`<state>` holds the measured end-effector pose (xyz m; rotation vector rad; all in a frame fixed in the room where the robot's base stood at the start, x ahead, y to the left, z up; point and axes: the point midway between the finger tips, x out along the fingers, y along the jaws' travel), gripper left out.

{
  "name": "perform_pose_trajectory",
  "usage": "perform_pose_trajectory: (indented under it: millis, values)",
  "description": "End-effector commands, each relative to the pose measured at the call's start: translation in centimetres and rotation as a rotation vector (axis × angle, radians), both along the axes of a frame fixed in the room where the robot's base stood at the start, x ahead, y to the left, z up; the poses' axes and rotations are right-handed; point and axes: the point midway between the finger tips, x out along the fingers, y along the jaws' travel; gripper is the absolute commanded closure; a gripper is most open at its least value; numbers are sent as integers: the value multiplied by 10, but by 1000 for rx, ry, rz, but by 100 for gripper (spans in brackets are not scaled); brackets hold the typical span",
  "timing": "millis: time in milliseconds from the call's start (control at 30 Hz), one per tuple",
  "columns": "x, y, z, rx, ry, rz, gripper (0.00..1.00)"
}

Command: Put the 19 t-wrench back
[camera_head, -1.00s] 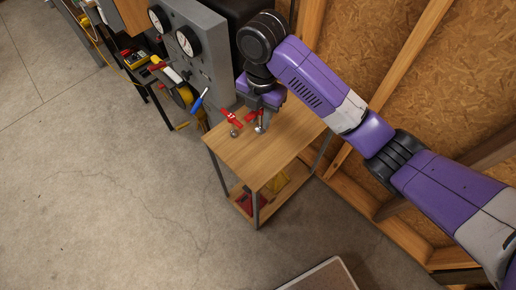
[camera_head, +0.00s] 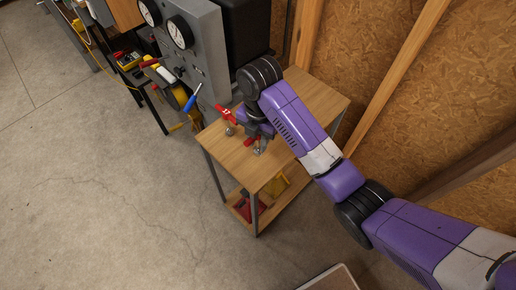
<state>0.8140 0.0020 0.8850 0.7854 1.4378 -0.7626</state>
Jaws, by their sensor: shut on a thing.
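Two red-handled metal tools show at the small wooden table (camera_head: 270,179). One red-handled tool (camera_head: 226,114) stands at the table's left side, its metal end pointing down. The other, the held t-wrench (camera_head: 251,141), is at my gripper (camera_head: 259,137), with its metal end (camera_head: 259,151) below, over the front middle of the tabletop. My gripper is shut on this t-wrench; the jaws are mostly hidden by the wrist. I cannot read a size on either tool, nor tell whether the held one touches the table.
A grey gauge panel (camera_head: 205,55) rises behind the table on the left, with a blue-handled lever (camera_head: 192,97). A wooden stud wall (camera_head: 400,60) is at the right. The tabletop's back right is clear.

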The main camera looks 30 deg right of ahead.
Motion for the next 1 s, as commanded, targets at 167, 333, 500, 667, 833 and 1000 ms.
perform_pose_trajectory:
  millis: [167,333,500,667,833,1000]
  values:
    - [-1,0,-26,0,4,0,100]
    - [0,0,-37,-1,1,1,100]
    - [0,0,-37,0,0,1,100]
    - [-1,0,-37,-1,1,1,52]
    - [-1,0,-37,-1,1,1,52]
    - [0,0,-33,0,0,1,52]
